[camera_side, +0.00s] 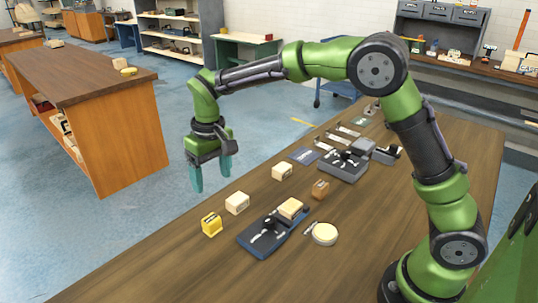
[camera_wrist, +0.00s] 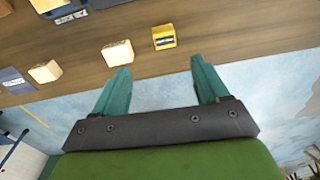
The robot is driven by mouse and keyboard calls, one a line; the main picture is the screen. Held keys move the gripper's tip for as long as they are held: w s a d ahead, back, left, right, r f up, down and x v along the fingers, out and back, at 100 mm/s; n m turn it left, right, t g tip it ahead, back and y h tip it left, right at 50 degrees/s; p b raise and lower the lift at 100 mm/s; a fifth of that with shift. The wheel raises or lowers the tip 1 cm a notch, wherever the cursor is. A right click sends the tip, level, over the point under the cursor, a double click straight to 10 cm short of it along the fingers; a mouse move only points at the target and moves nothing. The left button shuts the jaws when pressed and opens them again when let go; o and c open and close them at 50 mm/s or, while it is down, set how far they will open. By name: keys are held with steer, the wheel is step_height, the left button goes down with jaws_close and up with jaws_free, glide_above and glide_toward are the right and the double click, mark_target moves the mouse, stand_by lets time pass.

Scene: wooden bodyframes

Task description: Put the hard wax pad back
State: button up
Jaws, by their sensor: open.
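My gripper (camera_side: 211,178) is open and empty, its teal fingers pointing down near the bench's left edge, above and apart from the blocks. It also shows in the wrist view (camera_wrist: 160,66). A round cream pad (camera_side: 325,234) lies on the bench at the right of a dark blue tray (camera_side: 252,241). It may be the hard wax pad, but I cannot tell for certain. The tray holds small metal tools and a tan block (camera_side: 290,208). A yellow block with a dark slot (camera_side: 212,224) stands left of the tray and shows in the wrist view (camera_wrist: 164,37).
Cream blocks (camera_side: 237,203) (camera_side: 282,172) and a brown block (camera_side: 320,189) stand on the wooden bench (camera_side: 400,210). A grey tray (camera_side: 340,170) with tools lies farther back. The bench front is clear. Another bench (camera_side: 125,130) stands apart at left.

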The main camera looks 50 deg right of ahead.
steer(key=s+d+r+m+t+y, duration=0.1)
steer(key=s+d+r+t, duration=0.1)
steer(key=s+d+r, duration=0.3)
steer(key=s+r+m+t, duration=0.1)
steer(key=s+r, duration=0.1)
steer(key=s, duration=0.4)
steer(key=s+d+r+m+t+y, duration=0.1)
steer(key=s+d+r+t, duration=0.1)
steer(key=s+d+r, duration=0.3)
steer(key=s+f+t, duration=0.1)
steer(key=s+f, duration=0.2)
steer(key=s, duration=0.4)
steer(key=shift+s+a+m+t, duration=0.25)
steer(key=shift+s+m+t, duration=0.05)
steer(key=shift+m+t, duration=0.1)
